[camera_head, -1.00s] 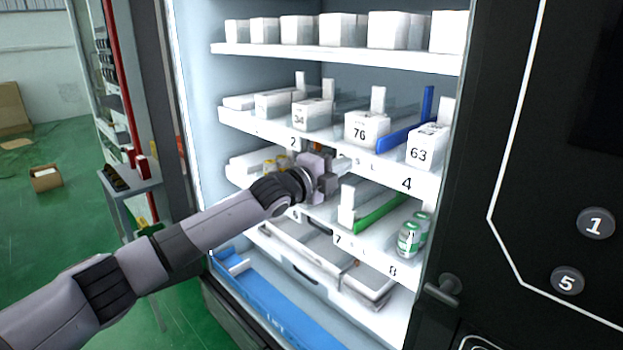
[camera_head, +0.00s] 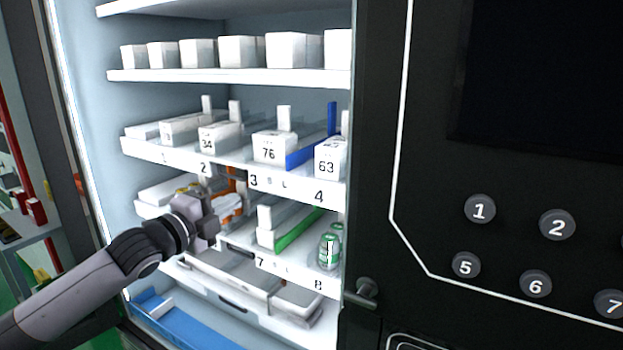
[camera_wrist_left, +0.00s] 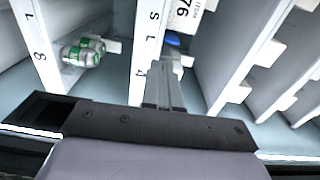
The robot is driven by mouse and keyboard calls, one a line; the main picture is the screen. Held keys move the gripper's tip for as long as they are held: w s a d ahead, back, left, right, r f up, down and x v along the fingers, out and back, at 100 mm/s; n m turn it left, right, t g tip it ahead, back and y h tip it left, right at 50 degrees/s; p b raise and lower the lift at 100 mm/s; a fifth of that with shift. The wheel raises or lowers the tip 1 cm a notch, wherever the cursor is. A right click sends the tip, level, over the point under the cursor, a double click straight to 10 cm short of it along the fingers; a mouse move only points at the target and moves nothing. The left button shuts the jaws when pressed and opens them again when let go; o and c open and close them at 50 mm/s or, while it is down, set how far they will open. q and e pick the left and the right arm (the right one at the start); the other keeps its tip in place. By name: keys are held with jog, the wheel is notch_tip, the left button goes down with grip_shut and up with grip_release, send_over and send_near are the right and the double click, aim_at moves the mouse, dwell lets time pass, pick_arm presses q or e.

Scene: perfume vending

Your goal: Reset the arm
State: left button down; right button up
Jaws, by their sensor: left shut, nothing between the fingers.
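My left gripper (camera_head: 212,222) is at the second product shelf from the bottom of the open vending cabinet, near its left half. Its fingertips are hard to make out in the head view. In the left wrist view the two fingers (camera_wrist_left: 161,85) lie together, shut and empty, pointing into the cabinet between the shelf fronts. An orange and white item (camera_head: 230,205) shows just behind the gripper, partly hidden by it. My right gripper is not in view.
White boxes marked 76 (camera_head: 271,148) and 63 (camera_head: 329,158) stand on the shelf above. Green-white cans (camera_head: 329,251) stand at slot 8, also in the left wrist view (camera_wrist_left: 83,52). A black keypad panel (camera_head: 420,150) and a handle (camera_head: 364,291) are at the right. A blue tray (camera_head: 205,333) lies below.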

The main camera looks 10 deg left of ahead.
pick_arm(q)
jog(key=s+d+f+n+g, duration=0.1)
jog(key=s+d+f+n, duration=0.15)
jog(key=s+f, duration=0.4)
jog(key=s+d+f+n+g, duration=0.1)
jog(key=s+d+f+n, duration=0.2)
jog(key=f, duration=0.6)
jog(key=s+d+f+n+g, duration=0.15)
jog(key=s+f+n, duration=0.25)
jog(key=f, duration=0.4)
jog(key=s+a+f+n+g+y, duration=0.1)
jog(key=s+f+n, duration=0.4)
jog(key=s, duration=0.5)
jog(key=s+a+f+n+g+y, duration=0.1)
jog(key=s+a+f+n+y, duration=0.1)
jog(key=s+f+n, duration=0.3)
jog(key=s+f+y, duration=0.1)
jog(key=s+f, duration=0.3)
jog(key=s, duration=0.1)
jog(key=shift+s+a+f+y, duration=0.15)
jog(key=shift+s+a+y, duration=0.1)
jog(key=shift+s+y, duration=0.15)
jog(key=shift+n+g, duration=0.25)
